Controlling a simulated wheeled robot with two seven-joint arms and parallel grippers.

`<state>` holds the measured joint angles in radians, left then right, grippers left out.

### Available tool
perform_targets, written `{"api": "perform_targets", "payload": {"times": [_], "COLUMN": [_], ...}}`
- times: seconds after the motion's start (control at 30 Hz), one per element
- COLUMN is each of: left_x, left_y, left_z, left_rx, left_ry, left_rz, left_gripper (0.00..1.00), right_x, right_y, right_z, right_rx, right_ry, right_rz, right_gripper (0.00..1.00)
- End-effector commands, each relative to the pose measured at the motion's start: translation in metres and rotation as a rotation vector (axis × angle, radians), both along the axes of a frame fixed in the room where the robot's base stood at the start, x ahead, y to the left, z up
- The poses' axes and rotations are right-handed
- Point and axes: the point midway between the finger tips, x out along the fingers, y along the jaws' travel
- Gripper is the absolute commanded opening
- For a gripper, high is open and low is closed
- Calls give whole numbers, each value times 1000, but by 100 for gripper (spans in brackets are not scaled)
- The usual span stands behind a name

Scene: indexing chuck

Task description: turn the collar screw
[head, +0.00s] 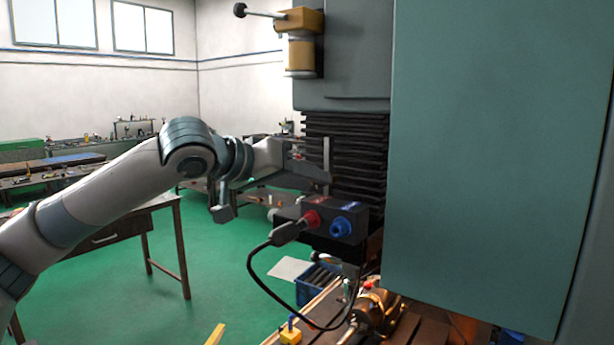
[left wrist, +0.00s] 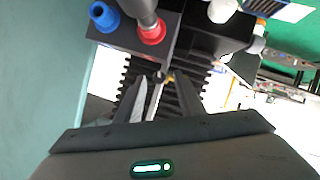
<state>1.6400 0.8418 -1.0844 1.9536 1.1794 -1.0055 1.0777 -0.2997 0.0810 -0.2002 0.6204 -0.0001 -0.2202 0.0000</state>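My left gripper (head: 318,170) is at the dark ribbed bellows (head: 345,150), just above a black box with a red and a blue connector. In the left wrist view the two fingers of the gripper (left wrist: 161,88) stand apart, with a thin pale rod-like part seen between them; I cannot tell whether they touch it. A brass-coloured chuck (head: 378,308) sits low on the machine table, well below the gripper. I cannot make out the collar screw for certain in either view. My right gripper is not in view.
The black connector box (head: 348,208) has a cable plugged into its red socket, looping down past the gripper's underside. A large teal panel (head: 490,150) blocks the right. A brass-coloured fitting with a black-knobbed lever (head: 262,13) is above.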

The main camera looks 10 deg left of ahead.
Motion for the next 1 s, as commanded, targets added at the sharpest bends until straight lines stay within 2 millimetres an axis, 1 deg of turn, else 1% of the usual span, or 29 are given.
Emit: {"api": "perform_targets", "payload": {"times": [0.23, 0.27, 0.3, 0.37, 0.4, 0.77, 1.0], "left_x": [0, 0, 0, 0, 0, 0, -1], "left_y": [0, 0, 0, 0, 0, -1, -2], "left_z": [0, 0, 0, 0, 0, 1, 2], "left_rx": [0, 0, 0, 0, 0, 19, 100], "left_ry": [0, 0, 0, 0, 0, -9, -41], "left_rz": [0, 0, 0, 0, 0, -1, 0], "left_gripper": [35, 33, 23, 9, 0, 0, 0], "right_x": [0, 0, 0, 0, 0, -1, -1], "right_y": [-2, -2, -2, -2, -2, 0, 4], "right_z": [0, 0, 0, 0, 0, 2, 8], "right_rx": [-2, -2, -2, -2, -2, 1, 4], "right_ry": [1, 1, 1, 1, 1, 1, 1], "right_rz": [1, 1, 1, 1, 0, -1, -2], "right_gripper": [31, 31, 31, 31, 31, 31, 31]}}
